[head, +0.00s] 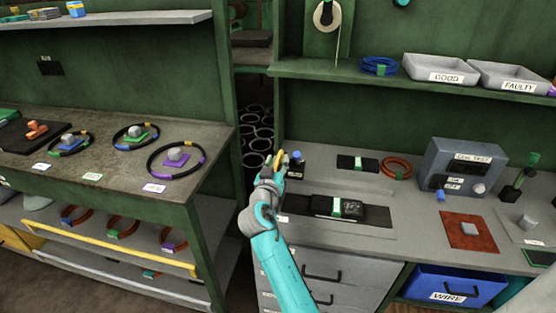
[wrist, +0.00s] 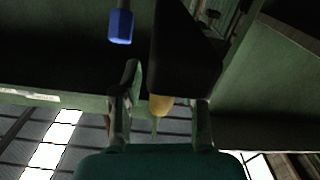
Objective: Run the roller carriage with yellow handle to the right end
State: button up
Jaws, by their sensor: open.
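The yellow handle (wrist: 161,105) shows in the wrist view between the two fingers of my gripper (wrist: 165,108), below a dark block (wrist: 187,55) that may be the carriage body. In the head view a yellow piece (head: 278,160) shows at my gripper (head: 276,167), at the left end of the right-hand bench. My gripper is open, with a finger on each side of the handle; I cannot tell if either touches it. My arm hides most of the carriage and its track in the head view.
A blue piece (wrist: 120,27) hangs in the wrist view. On the bench are a black device with a green label (head: 337,206), an orange ring (head: 396,167) and a grey test box (head: 461,167). A left bench (head: 100,165) holds several ringed parts.

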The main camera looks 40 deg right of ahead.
jog(key=shift+x, duration=0.8)
jog(key=shift+c, duration=0.2)
grip_shut()
jog(key=shift+s+d, duration=0.1)
